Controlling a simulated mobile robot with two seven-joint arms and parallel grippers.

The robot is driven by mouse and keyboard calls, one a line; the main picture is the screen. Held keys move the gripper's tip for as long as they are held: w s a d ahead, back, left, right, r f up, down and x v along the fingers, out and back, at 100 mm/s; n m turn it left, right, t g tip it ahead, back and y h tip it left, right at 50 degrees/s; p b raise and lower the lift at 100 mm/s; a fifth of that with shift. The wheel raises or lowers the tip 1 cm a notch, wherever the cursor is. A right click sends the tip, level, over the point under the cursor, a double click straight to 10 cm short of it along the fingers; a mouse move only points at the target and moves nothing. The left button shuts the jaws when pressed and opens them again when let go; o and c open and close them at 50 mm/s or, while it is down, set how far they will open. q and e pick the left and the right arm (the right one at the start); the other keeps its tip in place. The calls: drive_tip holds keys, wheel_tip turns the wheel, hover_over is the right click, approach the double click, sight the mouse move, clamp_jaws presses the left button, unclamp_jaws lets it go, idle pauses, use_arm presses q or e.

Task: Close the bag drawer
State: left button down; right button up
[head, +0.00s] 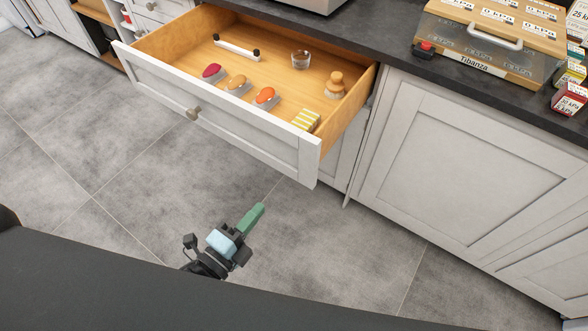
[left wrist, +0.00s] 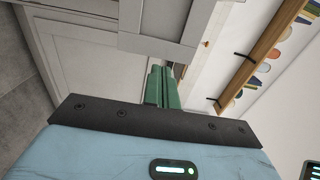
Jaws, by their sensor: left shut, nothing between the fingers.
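The drawer (head: 215,100) stands pulled out from under the dark worktop, its wooden inside open to view. Its white panelled front has a round metal knob (head: 193,113). My left gripper (head: 256,214) has green fingers and is shut and empty. It is in front of the drawer, over the grey floor, apart from the drawer front in the head view. In the left wrist view the green fingers (left wrist: 163,84) point towards pale panelled fronts (left wrist: 160,28); I cannot tell the gap there. My right gripper is not in view.
In the drawer lie several coloured-topped items (head: 237,82), a small glass (head: 301,58), a wooden-handled brush (head: 335,84) and a yellow striped item (head: 306,119). A wooden case (head: 490,40) stands on the worktop (head: 385,45). A closed cabinet door (head: 460,165) is at right. The floor in front is clear.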

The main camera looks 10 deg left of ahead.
sight(298, 161)
use_arm(q)
drive_tip(key=p+x, duration=0.1)
drive_tip(key=x, duration=1.2)
drive_tip(key=shift+w+p, duration=0.3)
drive_tip(key=shift+w, duration=0.05)
